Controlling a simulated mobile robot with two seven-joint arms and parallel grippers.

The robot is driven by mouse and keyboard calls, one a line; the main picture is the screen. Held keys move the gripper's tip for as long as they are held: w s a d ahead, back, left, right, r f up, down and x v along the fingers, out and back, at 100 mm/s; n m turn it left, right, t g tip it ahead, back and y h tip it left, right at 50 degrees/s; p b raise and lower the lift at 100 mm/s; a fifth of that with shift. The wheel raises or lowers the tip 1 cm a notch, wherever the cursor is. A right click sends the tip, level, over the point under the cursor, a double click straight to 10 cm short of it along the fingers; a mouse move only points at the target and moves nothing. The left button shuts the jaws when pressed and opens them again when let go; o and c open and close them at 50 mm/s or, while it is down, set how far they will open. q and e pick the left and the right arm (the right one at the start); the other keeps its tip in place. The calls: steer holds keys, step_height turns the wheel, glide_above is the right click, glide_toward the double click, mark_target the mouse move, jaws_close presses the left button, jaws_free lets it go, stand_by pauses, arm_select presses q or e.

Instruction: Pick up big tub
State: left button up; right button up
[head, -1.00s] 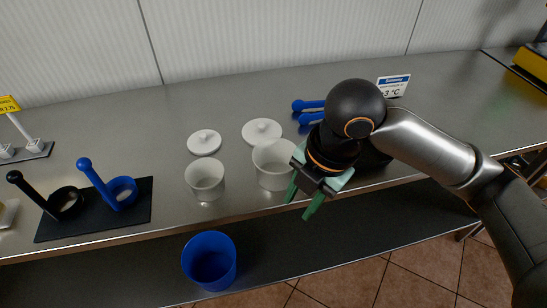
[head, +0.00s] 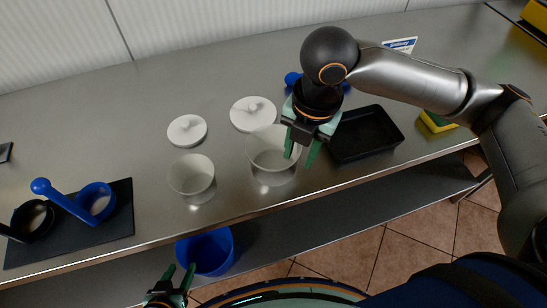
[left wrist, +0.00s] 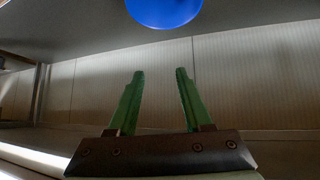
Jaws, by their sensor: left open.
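The big tub (head: 262,158), white and open-topped, stands upright on the steel counter in the head view. A smaller white tub (head: 191,176) stands to its left. My right gripper (head: 299,162) points down at the big tub's right rim, fingers apart; one finger overlaps the tub and the other is to its right. Whether they touch it or straddle its wall, I cannot tell. My left gripper (head: 180,268) is open and empty low at the front, below the counter edge; its spread fingers also show in the left wrist view (left wrist: 160,73).
Two white lids (head: 187,130) (head: 253,115) lie behind the tubs. A black tray (head: 365,134) is right of the big tub. Blue and black scoops rest on a dark mat (head: 115,225) at left. A blue bin (head: 207,251) is below the counter edge, near my left gripper.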

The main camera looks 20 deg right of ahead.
mark_target(293, 175)
steer(key=f, duration=0.3)
steer(key=f+b, duration=0.1)
steer(key=f, duration=0.1)
steer(key=shift+w+a+f, duration=0.1)
steer(key=shift+a+f, duration=0.05)
steer(key=shift+a, duration=0.15)
jaws_close()
